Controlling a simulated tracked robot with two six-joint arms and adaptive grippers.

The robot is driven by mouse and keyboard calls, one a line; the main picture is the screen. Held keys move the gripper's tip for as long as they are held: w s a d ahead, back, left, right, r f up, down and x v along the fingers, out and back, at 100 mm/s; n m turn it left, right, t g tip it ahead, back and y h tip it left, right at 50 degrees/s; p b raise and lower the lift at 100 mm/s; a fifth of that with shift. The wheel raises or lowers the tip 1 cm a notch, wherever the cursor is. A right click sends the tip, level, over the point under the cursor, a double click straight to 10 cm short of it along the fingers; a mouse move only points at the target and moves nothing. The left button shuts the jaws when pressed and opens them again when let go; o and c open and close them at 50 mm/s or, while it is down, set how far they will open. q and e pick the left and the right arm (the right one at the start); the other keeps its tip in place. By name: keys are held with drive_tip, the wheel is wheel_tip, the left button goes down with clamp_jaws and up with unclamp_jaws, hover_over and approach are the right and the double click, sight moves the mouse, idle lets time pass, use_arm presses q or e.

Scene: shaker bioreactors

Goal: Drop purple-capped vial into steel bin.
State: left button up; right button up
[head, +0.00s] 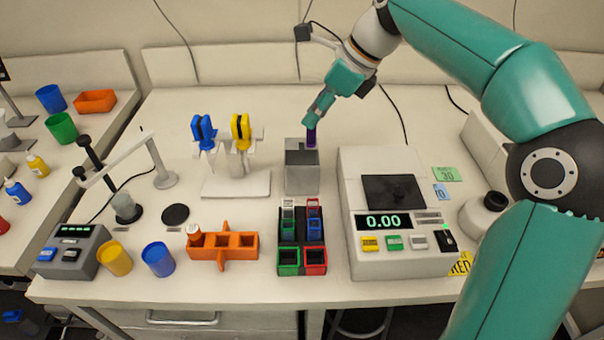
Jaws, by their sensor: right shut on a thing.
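The steel bin (302,181) is a grey open-topped box standing behind the small colored racks, left of the scale. My right gripper (312,126) reaches in from the upper right and points down over the back of the bin. It is shut on the purple-capped vial (311,138), of which a dark purple part shows just below the fingers. The vial is at the bin's back rim; I cannot tell whether its lower end is inside the opening. My left gripper is not in view.
The scale (395,262) reading 0.00 stands right of the bin. A pipette stand (236,186) with blue and yellow pipettes stands left. In front are an orange rack (237,253) and a dark rack (302,248) with colored bins. Yellow and blue cups stand front left.

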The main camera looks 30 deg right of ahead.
drive_tip(key=o, duration=0.9)
drive_tip(key=v, duration=1.2)
drive_tip(key=shift+f, duration=0.1)
